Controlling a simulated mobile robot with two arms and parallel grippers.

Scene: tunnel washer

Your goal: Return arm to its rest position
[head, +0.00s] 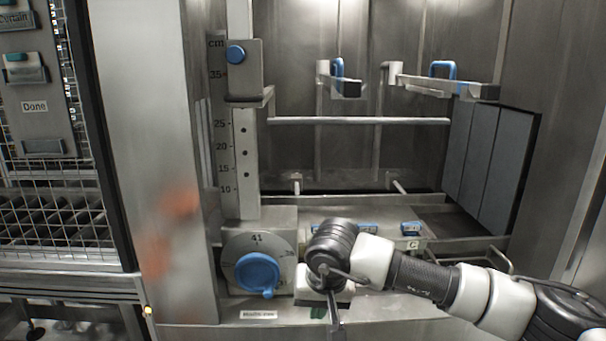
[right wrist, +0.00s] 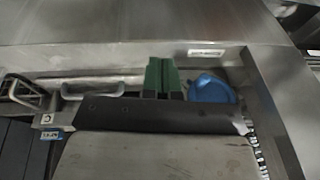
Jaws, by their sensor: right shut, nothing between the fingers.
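My right arm reaches in from the lower right in the head view. Its wrist is bent down, and my right gripper (head: 320,312) points downward in front of the washer's sill, mostly hidden behind the wrist. In the right wrist view the two green-tipped fingers of the right gripper (right wrist: 162,68) lie side by side, shut with nothing between them. The blue dial knob (head: 257,272) is just left of the gripper, apart from it in the head view; it also shows in the right wrist view (right wrist: 209,88). My left gripper is not in view.
A vertical cm scale (head: 236,160) with a sliding block (head: 243,68) stands above the dial. Rails with blue handles (head: 442,69) are at the upper right. A metal bar handle (head: 500,260) is beside my forearm. A wire-mesh rack (head: 60,215) is at the left.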

